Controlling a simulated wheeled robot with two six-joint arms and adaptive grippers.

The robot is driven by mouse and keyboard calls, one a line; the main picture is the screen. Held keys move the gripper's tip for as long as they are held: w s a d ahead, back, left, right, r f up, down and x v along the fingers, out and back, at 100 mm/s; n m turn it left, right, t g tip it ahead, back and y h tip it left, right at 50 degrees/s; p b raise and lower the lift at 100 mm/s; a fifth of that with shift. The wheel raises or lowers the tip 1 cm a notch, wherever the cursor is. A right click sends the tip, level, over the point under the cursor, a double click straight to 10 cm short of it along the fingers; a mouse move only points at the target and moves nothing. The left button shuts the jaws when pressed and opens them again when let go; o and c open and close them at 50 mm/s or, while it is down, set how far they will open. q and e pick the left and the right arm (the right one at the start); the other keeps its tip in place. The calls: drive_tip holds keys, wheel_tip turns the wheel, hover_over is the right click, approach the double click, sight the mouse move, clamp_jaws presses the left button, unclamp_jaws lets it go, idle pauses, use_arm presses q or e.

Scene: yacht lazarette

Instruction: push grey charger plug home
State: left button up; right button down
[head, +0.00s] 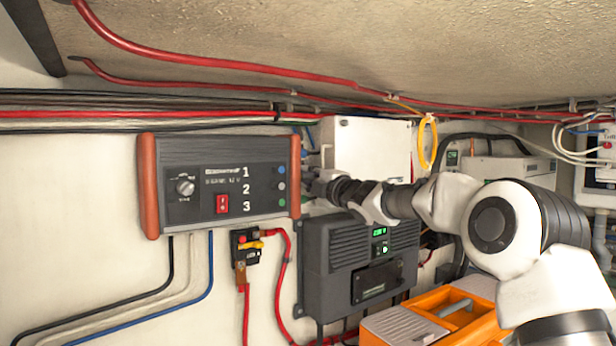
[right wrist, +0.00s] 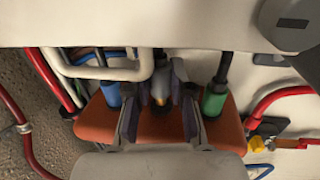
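The charger (head: 215,195) is a dark box with orange end caps, fixed to the wall at left in the head view. Its right end cap (right wrist: 92,122) fills the middle of the right wrist view. There a blue plug (right wrist: 110,94) is on the left, a green plug (right wrist: 214,100) on the right, and the grey plug (right wrist: 160,90), with a yellowish band, between them. My right gripper (right wrist: 160,108) has its fingers on either side of the grey plug, with gaps showing; it is open. In the head view the right gripper (head: 318,184) is beside the charger's right end. The grey plug's seating depth is unclear.
A white box (head: 366,148) is behind my right wrist, and a dark grey unit with a green display (head: 345,240) hangs below it. A switch with red cables (head: 246,247) is under the charger. An orange toolbox (head: 450,310) is lower right. Cables run overhead.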

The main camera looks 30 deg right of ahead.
drive_tip(key=shift+s+a+b, duration=0.15)
drive_tip(key=shift+a+b, duration=0.55)
drive_tip(key=shift+b, duration=0.35)
drive_tip(key=shift+a, duration=0.25)
drive_tip(key=shift+a+r, duration=0.25)
drive_tip(key=shift+r, duration=0.05)
drive_tip(key=c, duration=1.3)
unclamp_jaws()
drive_tip(key=o, duration=0.3)
drive_tip(key=shift+f, duration=0.1)
drive_tip(key=shift+w+a+f, duration=0.15)
drive_tip(key=shift+w+a, duration=0.15)
drive_tip(key=shift+w, duration=0.05)
drive_tip(key=shift+s+d, duration=0.35)
drive_tip(key=shift+s, duration=0.25)
drive_tip(key=a+v, duration=0.1)
drive_tip(key=v, duration=0.9)
drive_tip(key=shift+s+d+f, duration=0.15)
drive_tip(key=shift+s+d, duration=0.1)
drive_tip(key=shift+s, duration=0.05)
